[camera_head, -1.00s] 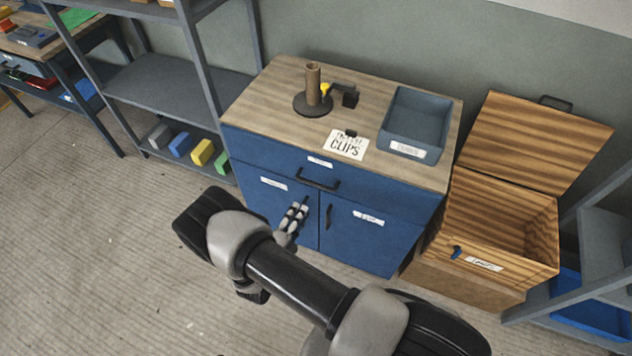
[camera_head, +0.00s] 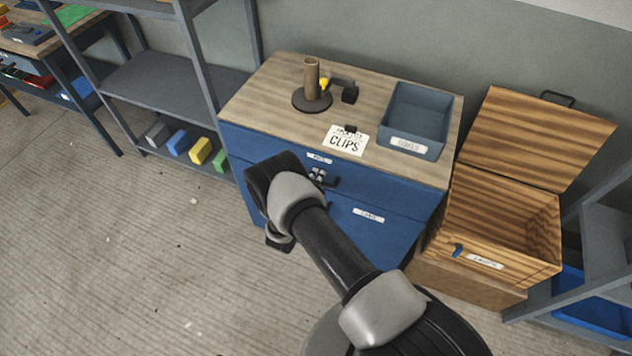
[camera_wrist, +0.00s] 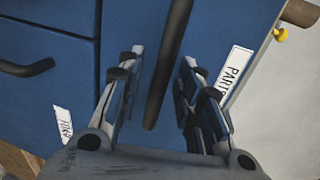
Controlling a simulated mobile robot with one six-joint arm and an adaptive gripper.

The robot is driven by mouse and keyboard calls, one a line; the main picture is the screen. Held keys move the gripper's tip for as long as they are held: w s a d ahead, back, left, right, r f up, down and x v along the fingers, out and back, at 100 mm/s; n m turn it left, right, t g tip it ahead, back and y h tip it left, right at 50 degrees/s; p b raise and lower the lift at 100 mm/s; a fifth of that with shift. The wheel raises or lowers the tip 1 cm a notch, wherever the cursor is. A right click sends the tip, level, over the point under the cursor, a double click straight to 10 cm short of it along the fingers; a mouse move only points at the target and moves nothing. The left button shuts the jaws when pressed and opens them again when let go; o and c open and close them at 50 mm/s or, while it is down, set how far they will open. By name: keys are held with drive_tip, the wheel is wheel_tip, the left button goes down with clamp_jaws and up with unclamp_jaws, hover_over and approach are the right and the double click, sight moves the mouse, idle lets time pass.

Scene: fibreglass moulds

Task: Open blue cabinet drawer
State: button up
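The blue cabinet (camera_head: 370,245) stands against the wall, and its wide top drawer (camera_head: 385,183) is shut. The drawer's dark handle shows partly past my gripper (camera_head: 318,176) in the head view. In the wrist view the handle (camera_wrist: 166,70) runs between the two fingers of my gripper (camera_wrist: 160,57), with a finger on either side. The fingers are open, with gaps to the bar. The drawer's label (camera_wrist: 235,72) lies right of the fingers. A door handle (camera_wrist: 25,68) shows at the left. My arm hides the left door and part of the drawer front.
On the cabinet top are a round stand (camera_head: 312,98), a clips card (camera_head: 345,141) and a grey bin (camera_head: 415,120). An open wooden chest (camera_head: 500,225) stands close on the right. Grey shelves (camera_head: 160,90) stand at the left. The floor in front is clear.

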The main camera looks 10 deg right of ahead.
clamp_jaws()
idle(0.4)
idle(0.4)
